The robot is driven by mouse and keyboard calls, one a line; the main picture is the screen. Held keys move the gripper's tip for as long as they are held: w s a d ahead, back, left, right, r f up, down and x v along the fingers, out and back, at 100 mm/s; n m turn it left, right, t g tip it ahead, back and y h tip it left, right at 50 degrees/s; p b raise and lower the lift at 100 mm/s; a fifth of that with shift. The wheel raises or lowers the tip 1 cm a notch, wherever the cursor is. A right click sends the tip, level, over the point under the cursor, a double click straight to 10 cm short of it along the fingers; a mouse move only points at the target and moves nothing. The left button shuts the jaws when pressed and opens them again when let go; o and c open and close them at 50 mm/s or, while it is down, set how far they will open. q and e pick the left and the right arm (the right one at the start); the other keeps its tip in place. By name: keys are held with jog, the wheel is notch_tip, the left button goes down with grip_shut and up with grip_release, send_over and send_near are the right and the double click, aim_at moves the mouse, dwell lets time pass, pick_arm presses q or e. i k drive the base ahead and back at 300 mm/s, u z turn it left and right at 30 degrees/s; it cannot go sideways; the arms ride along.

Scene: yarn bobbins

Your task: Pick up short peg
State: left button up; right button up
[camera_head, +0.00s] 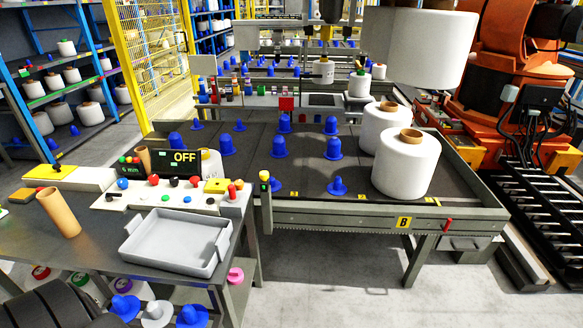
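Several blue pegs stand upright on the dark bed of the table marked B. A shorter blue peg (337,187) with a wide brim stands near the front edge. Other small short blue pegs stand farther back, one at the back left (197,124) and one right of it (240,126).
Large white bobbins (406,168) stand at the table's right. A grey tray (139,248), a control panel (165,196) and a brown tube (58,212) are on the left bench. More pegs (125,306) sit below it. An orange robot (520,95) stands right. Floor in front is clear.

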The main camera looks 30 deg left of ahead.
aim_at(276, 185)
jog(key=i, duration=2.35)
jog(key=u, duration=3.05)
